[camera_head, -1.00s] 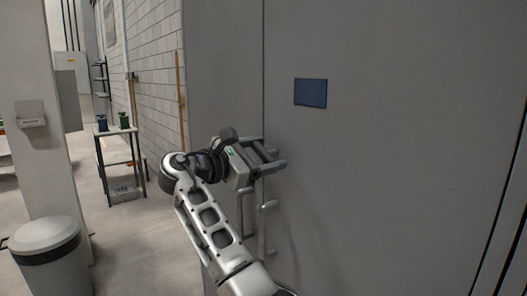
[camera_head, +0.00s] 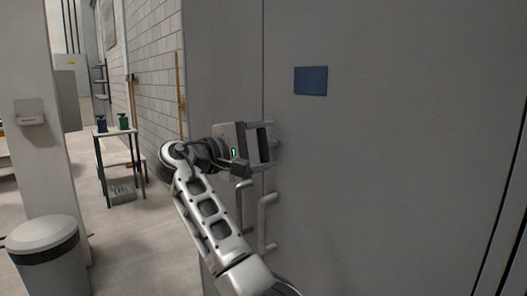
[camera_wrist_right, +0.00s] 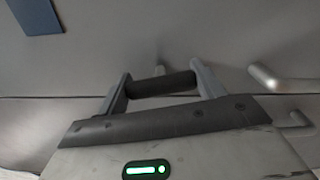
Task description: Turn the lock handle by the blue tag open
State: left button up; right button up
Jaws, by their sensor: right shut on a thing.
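The blue tag (camera_head: 311,81) is a flat rectangle on the grey cabinet door, up and right of my right gripper. It also shows at the top left of the right wrist view (camera_wrist_right: 35,16). My right gripper (camera_head: 264,143) is at the door seam, shut on the lock handle. In the right wrist view the lock handle (camera_wrist_right: 163,85) is a dark bar spanning between the two fingers (camera_wrist_right: 160,88), close to the door face. My left gripper is not in view.
Two pale upright pull handles (camera_head: 267,224) (camera_head: 241,205) stand out from the doors just below the gripper. One shows close by in the right wrist view (camera_wrist_right: 278,80). A bin (camera_head: 45,245) and a small table (camera_head: 117,134) are on the left, with open floor between.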

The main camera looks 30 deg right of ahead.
pick_arm(q)
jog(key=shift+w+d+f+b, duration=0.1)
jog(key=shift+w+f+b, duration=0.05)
jog(key=shift+b, duration=0.35)
pick_arm(e)
jog(key=shift+m, duration=1.2)
jog(key=o, duration=0.9)
pick_arm(q)
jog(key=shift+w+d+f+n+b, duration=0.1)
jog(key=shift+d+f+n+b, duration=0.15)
jog(key=shift+b, duration=0.75)
pick_arm(e)
jog(key=a, duration=0.5)
jog(key=s+a, duration=0.1)
jog(key=a, duration=1)
jog(key=shift+s, duration=0.15)
